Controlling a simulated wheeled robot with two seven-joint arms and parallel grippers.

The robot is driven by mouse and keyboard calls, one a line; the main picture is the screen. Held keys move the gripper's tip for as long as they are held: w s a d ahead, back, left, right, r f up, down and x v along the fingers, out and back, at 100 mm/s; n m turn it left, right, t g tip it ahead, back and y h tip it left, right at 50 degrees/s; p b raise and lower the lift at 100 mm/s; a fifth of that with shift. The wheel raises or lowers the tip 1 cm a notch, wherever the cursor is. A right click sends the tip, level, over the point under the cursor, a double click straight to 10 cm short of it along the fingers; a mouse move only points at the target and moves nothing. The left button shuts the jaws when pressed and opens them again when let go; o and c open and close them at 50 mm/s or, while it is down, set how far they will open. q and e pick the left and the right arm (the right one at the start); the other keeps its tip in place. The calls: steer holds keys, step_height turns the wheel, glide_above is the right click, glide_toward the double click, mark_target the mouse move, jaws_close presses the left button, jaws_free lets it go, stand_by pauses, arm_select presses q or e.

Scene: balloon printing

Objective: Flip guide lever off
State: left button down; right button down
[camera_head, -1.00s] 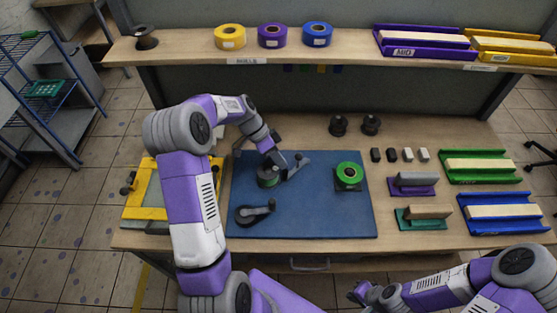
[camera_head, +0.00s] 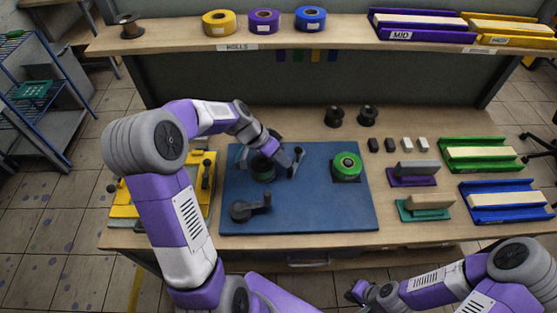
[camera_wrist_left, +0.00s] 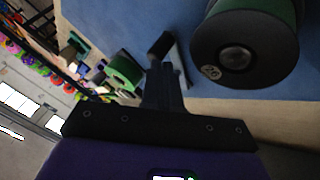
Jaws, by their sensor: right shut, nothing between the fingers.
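The guide lever (camera_head: 296,160), a small grey arm with a dark knob, stands on the blue mat (camera_head: 320,210), right of a dark spool with a green band (camera_head: 262,168). My left gripper (camera_head: 282,160) is down between the spool and the lever, close beside the lever. In the left wrist view the left fingers (camera_wrist_left: 164,78) look shut and empty. The lever's dark knob and grey arm (camera_wrist_left: 180,62) are just beyond the tips; contact cannot be told. The spool (camera_wrist_left: 240,55) is to their right. My right gripper (camera_head: 360,290) is shut and empty, low in front of the table.
A crank handle (camera_head: 250,207) lies at the mat's front left. A green roll (camera_head: 346,166) stands on the mat's right. A yellow frame (camera_head: 128,200) is at the left. Stamps and trays, such as the green tray (camera_head: 482,155), fill the right side.

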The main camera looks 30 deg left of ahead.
arm_select(q)
steer(key=shift+d+b, duration=0.55)
steer(key=shift+d, duration=0.2)
steer(key=shift+r, duration=0.1)
steer(key=shift+a+r, duration=0.2)
steer(key=shift+r, duration=0.1)
steer(key=p+v, duration=0.4)
steer(key=v, duration=0.5)
steer(key=shift+s+p, duration=0.4)
steer(key=shift+s, duration=0.05)
steer(key=shift+d+r, duration=0.1)
steer(key=shift+d, duration=0.05)
